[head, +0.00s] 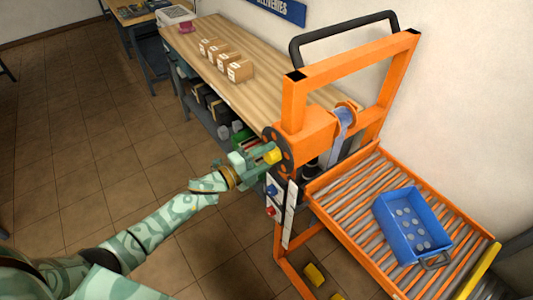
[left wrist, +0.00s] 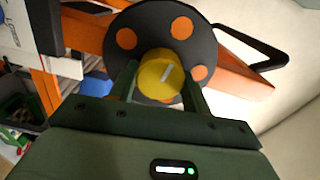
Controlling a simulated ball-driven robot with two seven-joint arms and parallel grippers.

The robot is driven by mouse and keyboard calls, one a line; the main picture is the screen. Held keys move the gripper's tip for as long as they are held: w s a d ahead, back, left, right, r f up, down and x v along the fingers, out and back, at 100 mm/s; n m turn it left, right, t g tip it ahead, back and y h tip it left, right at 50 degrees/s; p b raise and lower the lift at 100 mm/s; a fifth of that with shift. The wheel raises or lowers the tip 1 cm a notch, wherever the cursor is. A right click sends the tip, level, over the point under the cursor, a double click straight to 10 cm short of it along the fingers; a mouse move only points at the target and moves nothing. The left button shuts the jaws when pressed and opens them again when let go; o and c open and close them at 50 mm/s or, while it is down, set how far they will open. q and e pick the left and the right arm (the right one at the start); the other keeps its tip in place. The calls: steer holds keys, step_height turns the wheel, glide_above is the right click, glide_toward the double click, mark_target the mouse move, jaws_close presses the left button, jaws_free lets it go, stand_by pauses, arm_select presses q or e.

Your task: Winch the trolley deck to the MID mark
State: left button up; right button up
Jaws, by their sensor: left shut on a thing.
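The orange trolley (head: 293,105) has a winch on its upright frame. My left gripper (head: 262,158) is shut on the yellow knob, one finger on each side in the left wrist view. The roller deck (head: 335,190) holds a blue tray (head: 399,237) with several grey discs. A white plate with a blue and a red button (head: 271,200) is below the winch. I cannot read a MID mark. My right gripper is not in view.
A wooden bench (head: 262,92) with several small boxes (head: 239,71) runs along the wall behind the trolley. Shelves with dark items are under it. The tiled floor (head: 90,150) at the left is clear.

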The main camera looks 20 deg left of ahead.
arm_select(q)
steer(key=n+p, duration=0.2)
steer(key=n, duration=0.2)
steer(key=shift+r+n, duration=0.15)
steer(key=shift+n, duration=0.15)
steer(key=n+p, duration=0.1)
steer(key=n, duration=0.4)
steer(key=shift+a+p, duration=0.1)
steer(key=shift+p, duration=0.25)
steer(key=n+p, duration=0.1)
steer(key=n, duration=0.4)
steer(key=n+p, duration=0.1)
steer(key=n, duration=0.3)
steer(key=shift+n, duration=0.4)
steer(key=shift+f, duration=0.25)
steer(key=o, duration=1)
steer(key=shift+r, duration=0.1)
steer(key=v, duration=1.6)
steer(key=shift+s+a, duration=0.1)
steer(key=shift+a, duration=0.05)
